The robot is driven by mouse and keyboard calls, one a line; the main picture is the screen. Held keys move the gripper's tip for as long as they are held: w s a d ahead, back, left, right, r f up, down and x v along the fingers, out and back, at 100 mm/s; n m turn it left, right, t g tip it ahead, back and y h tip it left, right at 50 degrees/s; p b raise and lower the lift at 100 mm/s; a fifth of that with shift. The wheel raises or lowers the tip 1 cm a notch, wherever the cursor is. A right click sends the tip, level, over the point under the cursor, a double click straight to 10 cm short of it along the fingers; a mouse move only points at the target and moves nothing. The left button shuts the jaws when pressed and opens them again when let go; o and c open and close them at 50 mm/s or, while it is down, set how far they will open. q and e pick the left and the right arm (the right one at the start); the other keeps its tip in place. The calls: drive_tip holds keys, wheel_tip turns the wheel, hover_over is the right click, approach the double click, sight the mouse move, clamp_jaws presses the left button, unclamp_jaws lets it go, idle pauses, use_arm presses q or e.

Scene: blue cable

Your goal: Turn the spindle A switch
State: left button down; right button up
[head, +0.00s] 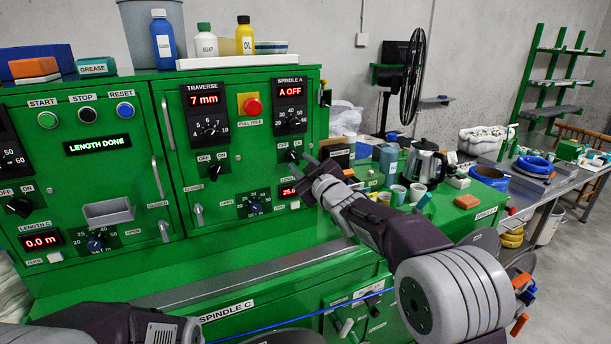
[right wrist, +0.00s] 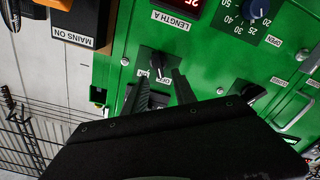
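The spindle A switch (head: 292,155) is a black rotary knob with OFF and ON labels, below the spindle A dial (head: 292,122) on the green panel. The spindle A display (head: 290,91) reads A OFF in red. My right gripper (head: 308,159) is at the knob, just to its right in the head view. In the right wrist view, which is upside down, the switch knob (right wrist: 159,66) with a pale pointer mark lies just beyond and between the two open black fingertips (right wrist: 160,78). Contact cannot be told. My left gripper is not visible; only its arm shows at lower left.
The Length A display (right wrist: 208,8) is by the switch. A MAINS ON box (right wrist: 82,26) stands beside the panel edge. A red stop button (head: 253,107) is left of the spindle A dial. A kettle (head: 425,163) and cups (head: 398,194) crowd the surface to the right.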

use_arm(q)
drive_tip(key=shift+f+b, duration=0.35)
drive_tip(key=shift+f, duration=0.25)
use_arm(e)
drive_tip(key=v, duration=0.4)
drive_tip(key=s+d+f+m+g+h+p, duration=0.1)
drive_tip(key=s+d+f+m+g+h, duration=0.2)
drive_tip(key=s+d+f, duration=0.4)
drive_tip(key=s+d+f+m+g+h+p, duration=0.25)
drive_tip(key=s+d+f+m, duration=0.2)
drive_tip(key=d+f, duration=0.4)
use_arm(q)
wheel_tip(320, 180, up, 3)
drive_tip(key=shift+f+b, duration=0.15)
drive_tip(key=shift+b, duration=0.2)
use_arm(e)
drive_tip(key=s+f+m+g, duration=0.1)
drive_tip(key=s+f+g, duration=0.4)
drive_tip(key=s+f, duration=0.3)
drive_tip(key=s+f+m+g+h, duration=0.1)
drive_tip(key=s+f+g, duration=0.4)
drive_tip(key=s, duration=1)
wheel_tip(320, 180, down, 3)
drive_tip(key=shift+s+a+r+m, duration=0.15)
drive_tip(key=shift+a+m, duration=0.15)
drive_tip(key=shift+m, duration=0.35)
